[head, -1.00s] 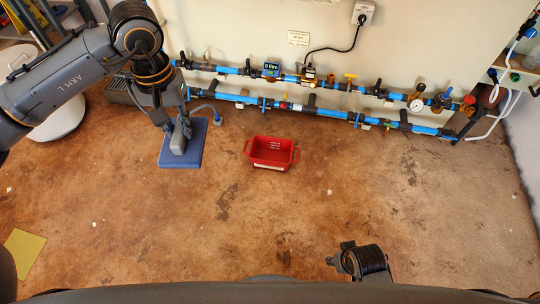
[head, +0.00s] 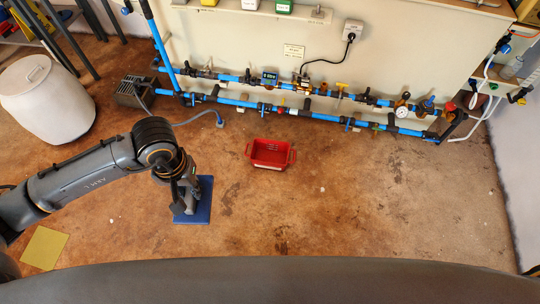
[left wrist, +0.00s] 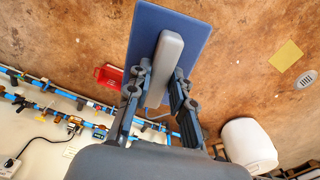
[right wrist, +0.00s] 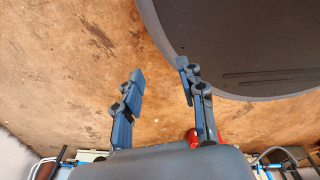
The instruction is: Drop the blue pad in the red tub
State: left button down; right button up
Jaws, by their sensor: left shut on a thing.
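The blue pad (head: 205,205) is a flat blue plate with a grey block-shaped handle (left wrist: 168,55). My left gripper (head: 184,205) is shut on this handle, one finger on each side. The pad (left wrist: 203,38) hangs beyond the fingertips in the left wrist view; its height above the floor is hard to judge. The red tub (head: 270,153) stands upright on the floor, right of the pad and farther from me; it also shows in the left wrist view (left wrist: 104,76). My right gripper (right wrist: 160,76) is open and empty in the right wrist view and out of the head view.
Blue pipes with valves and gauges (head: 290,110) run along the wall behind the tub. A white barrel (head: 45,100) stands at the far left. A yellow sheet (head: 44,248) lies at the near left. The floor between pad and tub is clear.

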aim_at(270, 160)
jog(key=i+l+u, duration=0.25)
jog(key=i+l, duration=0.25)
jog(key=i+l+u, duration=0.25)
jog(key=i+l, duration=0.25)
jog(key=l, duration=0.15)
